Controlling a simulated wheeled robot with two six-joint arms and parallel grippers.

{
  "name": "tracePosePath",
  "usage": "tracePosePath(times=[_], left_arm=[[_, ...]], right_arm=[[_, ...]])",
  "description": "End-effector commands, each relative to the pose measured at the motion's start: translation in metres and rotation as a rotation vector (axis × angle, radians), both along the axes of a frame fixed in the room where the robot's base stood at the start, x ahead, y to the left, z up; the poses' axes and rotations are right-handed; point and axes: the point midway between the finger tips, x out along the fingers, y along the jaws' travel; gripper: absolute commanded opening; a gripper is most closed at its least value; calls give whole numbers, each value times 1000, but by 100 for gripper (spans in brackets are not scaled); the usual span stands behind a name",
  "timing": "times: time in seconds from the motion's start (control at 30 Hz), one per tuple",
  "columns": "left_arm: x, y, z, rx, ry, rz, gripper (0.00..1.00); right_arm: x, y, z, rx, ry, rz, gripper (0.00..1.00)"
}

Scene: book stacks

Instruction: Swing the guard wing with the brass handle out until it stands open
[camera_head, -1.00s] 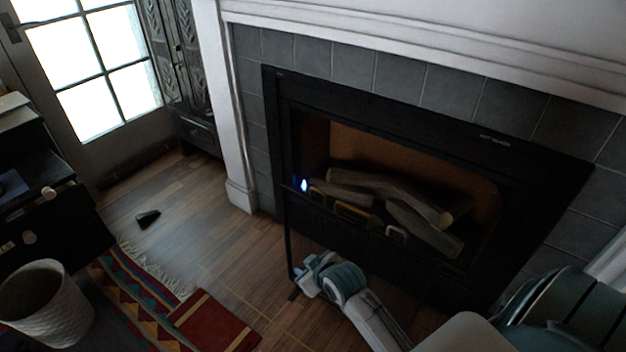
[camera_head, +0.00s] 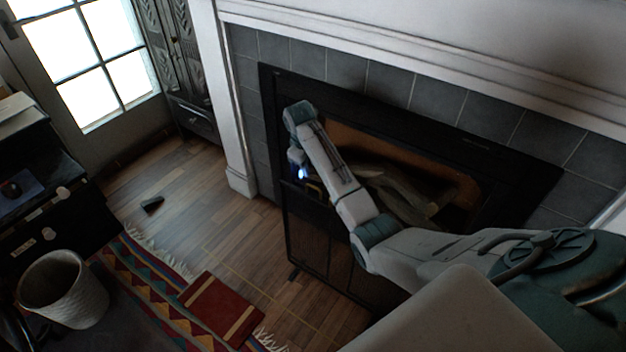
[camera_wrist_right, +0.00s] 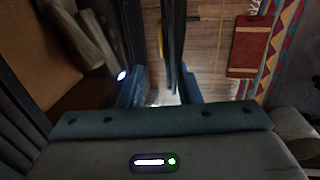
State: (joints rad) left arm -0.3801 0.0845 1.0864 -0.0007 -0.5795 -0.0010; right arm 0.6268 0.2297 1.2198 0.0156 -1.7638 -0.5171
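The dark guard wing (camera_head: 312,248) stands upright in front of the lower fireplace opening, partly covered by my right arm in the head view. In the right wrist view its dark edge (camera_wrist_right: 178,40) runs upright between my fingers, with the small brass handle (camera_wrist_right: 160,38) beside it. My right gripper (camera_wrist_right: 162,92) has its two blue fingers apart, one on each side of this edge. I cannot tell whether either finger touches it. In the head view the right gripper (camera_head: 298,170) is at the wing's upper left, its fingers mostly hidden. My left gripper is not in view.
Logs (camera_head: 400,190) lie in the firebox behind my arm, with a small blue-white light (camera_head: 302,173) near the gripper. A red-striped rug (camera_head: 215,305) and a white basket (camera_head: 65,290) are at lower left.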

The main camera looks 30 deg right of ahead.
Motion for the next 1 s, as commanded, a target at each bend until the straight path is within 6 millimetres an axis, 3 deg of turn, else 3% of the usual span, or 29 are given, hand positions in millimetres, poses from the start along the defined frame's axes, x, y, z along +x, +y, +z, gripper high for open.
tracePosePath(times=[0.3,0.5,0.93,1.0], left_arm=[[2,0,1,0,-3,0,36],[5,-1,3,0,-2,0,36],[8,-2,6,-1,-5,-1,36],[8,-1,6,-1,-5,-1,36]], right_arm=[[3,-10,-60,1,1,-1,31],[6,-15,-87,0,-1,-1,31],[7,-17,-97,-1,-4,0,31],[7,-17,-97,-1,-4,0,17]])
